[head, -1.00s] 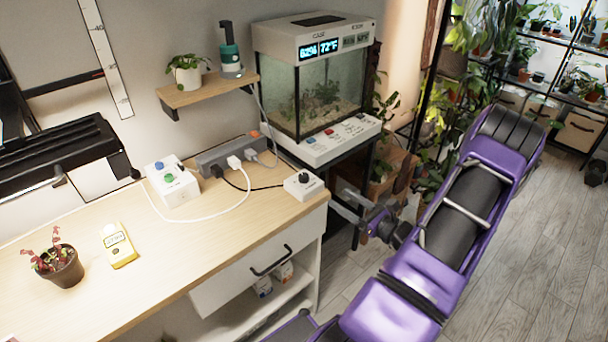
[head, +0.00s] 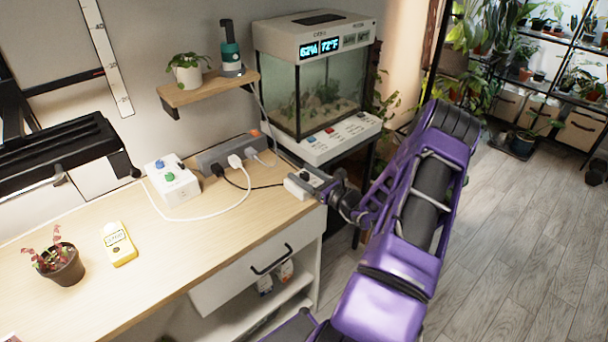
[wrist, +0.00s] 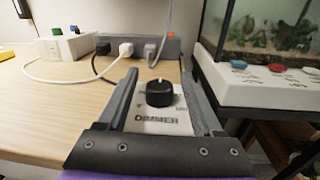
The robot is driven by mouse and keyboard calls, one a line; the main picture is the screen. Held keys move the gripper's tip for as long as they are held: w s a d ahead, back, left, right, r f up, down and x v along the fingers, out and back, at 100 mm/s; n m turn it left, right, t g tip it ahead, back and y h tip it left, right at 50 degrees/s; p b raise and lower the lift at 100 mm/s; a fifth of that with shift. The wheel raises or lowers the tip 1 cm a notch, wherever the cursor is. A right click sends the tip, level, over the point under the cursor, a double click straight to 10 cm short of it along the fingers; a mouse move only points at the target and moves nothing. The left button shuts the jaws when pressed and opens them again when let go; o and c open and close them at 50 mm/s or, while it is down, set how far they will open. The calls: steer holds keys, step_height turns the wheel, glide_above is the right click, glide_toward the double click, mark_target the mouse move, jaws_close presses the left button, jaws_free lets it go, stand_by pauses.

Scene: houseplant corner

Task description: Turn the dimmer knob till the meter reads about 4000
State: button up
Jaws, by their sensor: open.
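The dimmer is a small white box (wrist: 158,121) marked DIMMER, with a round black knob (wrist: 159,94) on top that bears a white pointer mark. It sits near the right end of the wooden desk; the box (head: 297,188) is partly covered by my gripper in the head view. My gripper (wrist: 158,82) is open, with one finger on each side of the knob and visible gaps between; the knob is not held. The yellow meter (head: 119,244) lies on the desk at the left; its display is too small to read surely.
A grey power strip (head: 228,155) with white and black plugs lies behind the dimmer, and a white box with blue and green knobs (head: 173,181) stands left of it. The terrarium (head: 315,90) stands close on the right. A potted plant (head: 60,266) is beside the meter.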

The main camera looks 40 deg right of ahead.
jaws_close()
steer(key=shift+m+h+p, duration=0.35)
steer(key=shift+m+h, duration=0.45)
steer(key=shift+h, duration=0.5)
jaws_free()
steer(key=s, duration=1.7)
steer(key=shift+s, duration=0.25)
steer(key=shift+a, duration=0.1)
